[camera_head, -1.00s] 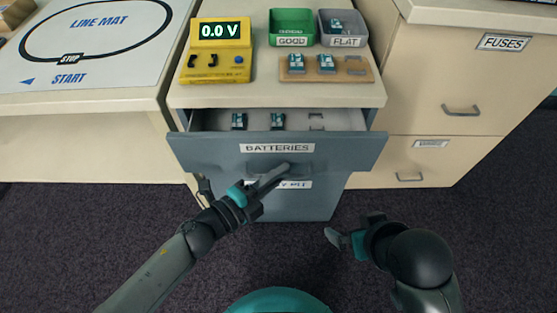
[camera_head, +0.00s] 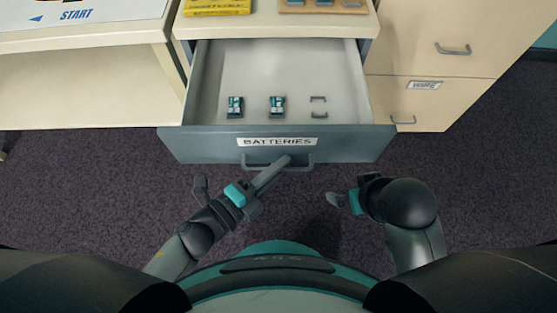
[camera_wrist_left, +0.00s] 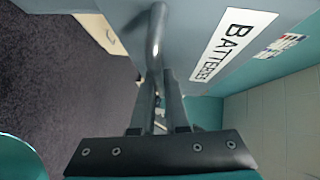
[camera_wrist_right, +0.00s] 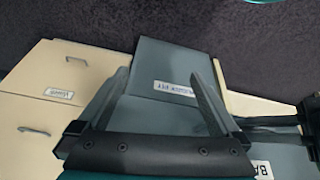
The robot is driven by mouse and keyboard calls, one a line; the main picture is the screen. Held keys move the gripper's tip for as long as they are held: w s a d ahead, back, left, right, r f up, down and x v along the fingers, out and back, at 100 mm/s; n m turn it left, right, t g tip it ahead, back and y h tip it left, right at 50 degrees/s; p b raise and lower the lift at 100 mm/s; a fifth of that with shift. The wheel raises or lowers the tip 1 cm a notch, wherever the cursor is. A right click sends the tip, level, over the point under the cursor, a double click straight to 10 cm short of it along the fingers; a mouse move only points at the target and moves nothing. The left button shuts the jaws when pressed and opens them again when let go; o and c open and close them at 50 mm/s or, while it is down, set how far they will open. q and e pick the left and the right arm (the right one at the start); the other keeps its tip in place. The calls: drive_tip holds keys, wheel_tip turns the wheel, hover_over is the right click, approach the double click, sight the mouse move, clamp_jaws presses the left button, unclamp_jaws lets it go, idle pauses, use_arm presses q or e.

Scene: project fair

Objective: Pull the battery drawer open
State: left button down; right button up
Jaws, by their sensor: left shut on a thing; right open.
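The battery drawer (camera_head: 345,143) is grey-blue with a white BATTERIES label (camera_head: 277,142). It stands well out from its cabinet, and its pale inside shows. Two teal and white batteries (camera_head: 235,107) (camera_head: 277,106) stand in it, beside an empty holder (camera_head: 318,106). My left gripper (camera_head: 278,172) is shut on the drawer's bar handle (camera_head: 303,166); the handle also runs between the fingers in the left wrist view (camera_wrist_left: 158,45). My right gripper (camera_head: 340,199) is open and empty, in front of the drawer's right part and apart from it. Its spread fingers show in the right wrist view (camera_wrist_right: 165,95).
The cabinet top (camera_head: 265,28) carries a yellow meter (camera_head: 217,7) and a wooden battery board (camera_head: 322,6), both cut off. Beige drawers (camera_head: 440,75) stand at the right, a white-topped table (camera_head: 80,40) at the left. My body is close in front of the drawer.

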use_arm(q)
drive_tip(key=c, duration=1.2)
unclamp_jaws()
drive_tip(key=shift+s+a, duration=0.2)
drive_tip(key=shift+a, duration=0.05)
drive_tip(key=p+v, duration=0.3)
drive_tip(key=v, duration=1.1)
drive_tip(key=shift+s+a+r+p, duration=0.15)
drive_tip(key=shift+s+a+p, duration=0.05)
drive_tip(key=shift+s+p, duration=0.1)
use_arm(e)
wheel_tip(320, 180, down, 7)
drive_tip(key=s+g, duration=0.1)
drive_tip(key=shift+f, duration=0.2)
drive_tip(key=shift+s, duration=0.1)
